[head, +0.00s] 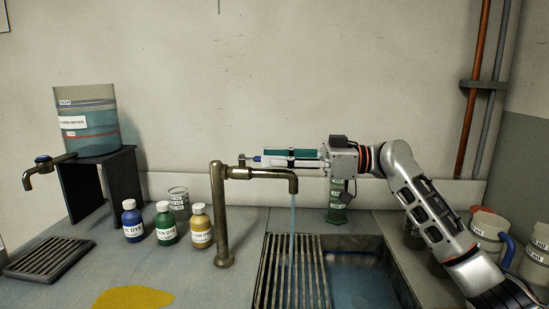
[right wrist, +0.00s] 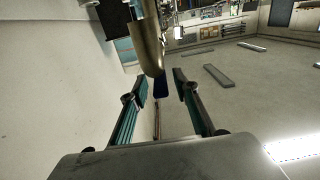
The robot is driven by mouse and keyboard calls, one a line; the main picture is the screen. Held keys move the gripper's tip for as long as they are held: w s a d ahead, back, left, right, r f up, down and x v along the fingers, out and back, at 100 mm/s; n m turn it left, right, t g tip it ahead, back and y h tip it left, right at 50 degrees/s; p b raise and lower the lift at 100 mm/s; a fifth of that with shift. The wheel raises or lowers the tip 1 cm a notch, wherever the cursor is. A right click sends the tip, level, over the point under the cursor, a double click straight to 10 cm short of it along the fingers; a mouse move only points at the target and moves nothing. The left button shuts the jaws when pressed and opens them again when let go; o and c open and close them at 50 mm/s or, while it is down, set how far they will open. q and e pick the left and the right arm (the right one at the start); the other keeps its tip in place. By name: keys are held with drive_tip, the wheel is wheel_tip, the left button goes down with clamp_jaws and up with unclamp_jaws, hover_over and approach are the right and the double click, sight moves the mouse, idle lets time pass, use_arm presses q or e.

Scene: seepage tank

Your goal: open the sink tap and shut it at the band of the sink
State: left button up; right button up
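The brass sink tap (head: 221,215) stands behind the left corner of the sink (head: 385,262). A thin blue stream (head: 293,222) runs from its spout down into the sink. Blue water (head: 350,285) shows in the basin; I cannot make out a band on its wall. My right gripper (head: 264,158) is level above the spout, its fingertips close to the tap's small handle (head: 242,160). In the right wrist view my right gripper (right wrist: 161,86) is open, with brass and a dark blue piece (right wrist: 161,87) showing between or beyond the fingers. Contact cannot be told. My left gripper is out of view.
A slatted grate (head: 278,275) covers the sink's left part. Blue, green and yellow dye bottles (head: 167,225) stand left of the tap. A tank (head: 88,125) with its own tap (head: 40,170) sits on a dark stand at left. Beakers (head: 487,235) stand at right. A yellow patch (head: 132,298) lies in front.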

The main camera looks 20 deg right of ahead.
drive_tip(key=v, duration=1.1)
drive_tip(key=shift+d, duration=0.35)
drive_tip(key=shift+s, duration=0.15)
